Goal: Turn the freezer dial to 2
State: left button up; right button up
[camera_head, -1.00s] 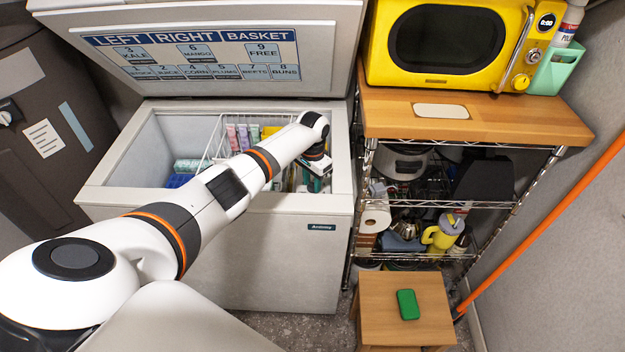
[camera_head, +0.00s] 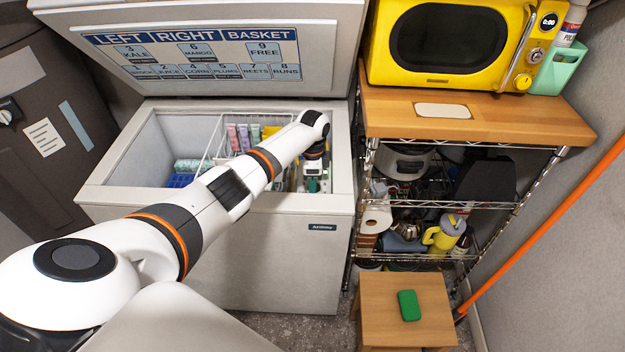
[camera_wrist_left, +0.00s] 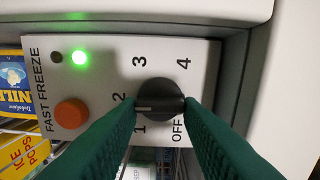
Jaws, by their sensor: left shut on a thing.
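The freezer dial (camera_wrist_left: 160,97) is a black round knob with a raised bar on a white panel inside the open chest freezer (camera_head: 280,255). The bar's white mark points left, between 1 and 2, just below the 2. Around the knob are printed 1, 2, 3, 4 and OFF. My left gripper (camera_wrist_left: 161,105) is shut on the dial, its green fingers at the two ends of the bar. In the head view the left gripper (camera_head: 314,186) reaches into the freezer's right end, and the arm hides the dial there. My right gripper is not in view.
An orange button (camera_wrist_left: 71,113) and a lit green lamp (camera_wrist_left: 79,58) are left of the dial. A wire basket (camera_head: 215,140) with packages is left of the gripper. The raised lid (camera_head: 200,55) stands behind. A wire shelf (camera_head: 480,125) stands close on the right.

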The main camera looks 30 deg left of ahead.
pick_arm(q)
jog(key=shift+r+m, duration=0.1)
jog(key=shift+m, duration=0.2)
jog(key=o, duration=1)
notch_tip(320, 180, up, 12)
dwell(0.7)
